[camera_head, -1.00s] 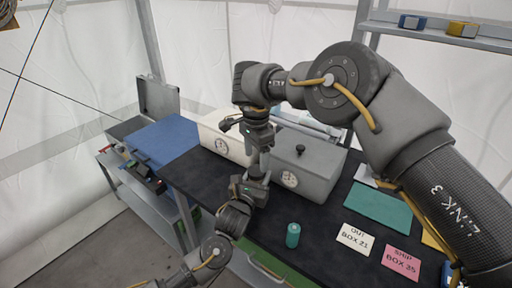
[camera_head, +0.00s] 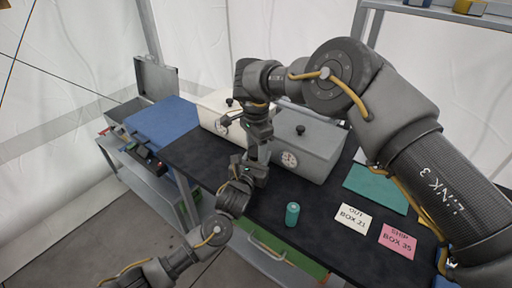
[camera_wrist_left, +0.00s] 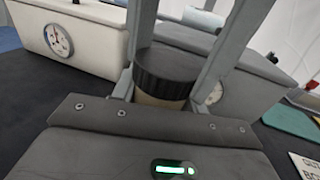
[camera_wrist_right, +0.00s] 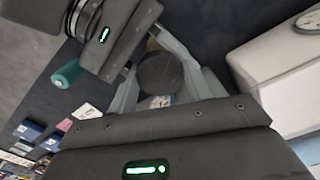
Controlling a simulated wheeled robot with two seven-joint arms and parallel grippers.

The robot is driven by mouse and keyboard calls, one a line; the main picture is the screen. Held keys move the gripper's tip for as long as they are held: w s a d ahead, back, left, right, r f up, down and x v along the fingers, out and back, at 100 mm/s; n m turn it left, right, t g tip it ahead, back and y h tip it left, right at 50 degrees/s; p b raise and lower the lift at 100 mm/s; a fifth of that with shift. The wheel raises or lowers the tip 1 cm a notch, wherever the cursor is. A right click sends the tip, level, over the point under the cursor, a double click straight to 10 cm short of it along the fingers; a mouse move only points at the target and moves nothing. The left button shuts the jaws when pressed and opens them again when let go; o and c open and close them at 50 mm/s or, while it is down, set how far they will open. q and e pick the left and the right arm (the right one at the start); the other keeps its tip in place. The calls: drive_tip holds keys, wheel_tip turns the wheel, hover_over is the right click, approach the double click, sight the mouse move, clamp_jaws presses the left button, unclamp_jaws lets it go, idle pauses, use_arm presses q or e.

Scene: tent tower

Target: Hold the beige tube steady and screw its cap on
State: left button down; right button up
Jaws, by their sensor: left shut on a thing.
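The beige tube (camera_wrist_left: 158,101) stands upright between my left gripper's fingers, mostly hidden by the gripper's body. Its dark ribbed cap (camera_wrist_left: 167,70) sits on top; I cannot tell how tight it is. In the right wrist view the cap (camera_wrist_right: 160,73) shows from above as a dark disc. My left gripper (camera_head: 257,166) reaches in low from the left and is shut on the tube. My right gripper (camera_head: 257,147) points down from above. Its two pale fingers stand on either side of the cap and look open. In the head view the grippers hide the tube.
A white box (camera_head: 214,108) and a grey box (camera_head: 310,155) with dials stand behind the grippers. White (camera_head: 353,218) and pink (camera_head: 397,240) cards and a green mat (camera_head: 376,188) lie to the right.

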drive_tip(key=shift+c, duration=1)
drive_tip(key=m, duration=0.9)
drive_tip(key=shift+m, duration=0.3)
drive_tip(key=m, duration=0.5)
drive_tip(key=shift+w+m, duration=0.1)
drive_tip(key=shift+m, duration=0.2)
drive_tip(key=m, duration=1.8)
drive_tip(key=shift+d+f+m, duration=0.1)
drive_tip(key=shift+m, duration=0.3)
drive_tip(key=o, duration=1.1)
